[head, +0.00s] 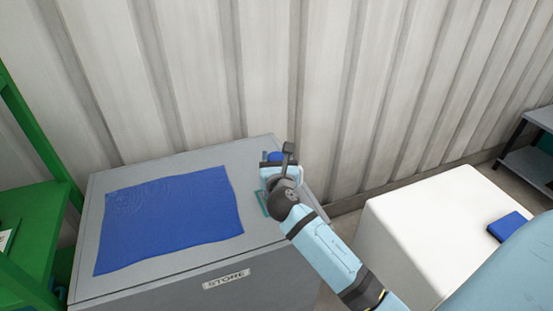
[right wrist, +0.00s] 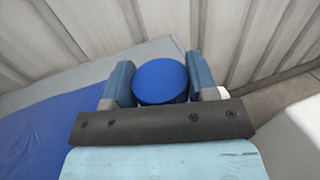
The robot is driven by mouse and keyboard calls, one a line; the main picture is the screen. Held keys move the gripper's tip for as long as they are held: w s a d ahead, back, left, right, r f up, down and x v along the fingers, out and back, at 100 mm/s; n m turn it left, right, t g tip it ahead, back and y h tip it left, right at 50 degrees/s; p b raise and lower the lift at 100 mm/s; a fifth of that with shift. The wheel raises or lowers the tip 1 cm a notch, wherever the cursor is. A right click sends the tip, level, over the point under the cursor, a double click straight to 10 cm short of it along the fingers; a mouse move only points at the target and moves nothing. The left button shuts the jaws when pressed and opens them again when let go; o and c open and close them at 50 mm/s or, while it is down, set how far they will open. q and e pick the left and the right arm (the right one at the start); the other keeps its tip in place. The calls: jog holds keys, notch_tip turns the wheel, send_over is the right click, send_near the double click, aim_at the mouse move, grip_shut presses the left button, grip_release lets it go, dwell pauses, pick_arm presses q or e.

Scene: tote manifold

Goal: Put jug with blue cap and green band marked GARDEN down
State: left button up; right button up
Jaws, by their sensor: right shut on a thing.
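The jug shows in the head view mostly as its blue cap (head: 275,156) and a bit of green band (head: 262,203); my gripper and arm hide the rest, and no lettering on it can be read. My right gripper (head: 279,170) is shut on the jug near its top. In the right wrist view the round blue cap (right wrist: 160,82) sits between the two fingers (right wrist: 159,65). The jug is over the right end of the grey chest marked STORE (head: 166,283); I cannot tell whether its base touches the lid. My left gripper is not in view.
A blue mat (head: 170,220) covers much of the chest lid, left of the jug. A corrugated wall (head: 230,70) rises close behind. A green rack (head: 38,215) stands at the left. A white block (head: 410,225) with a blue item (head: 509,227) stands at the right, across a gap.

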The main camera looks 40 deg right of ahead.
jog(key=o, duration=1.3)
jog(key=shift+f, duration=0.1)
jog(key=v, duration=1.2)
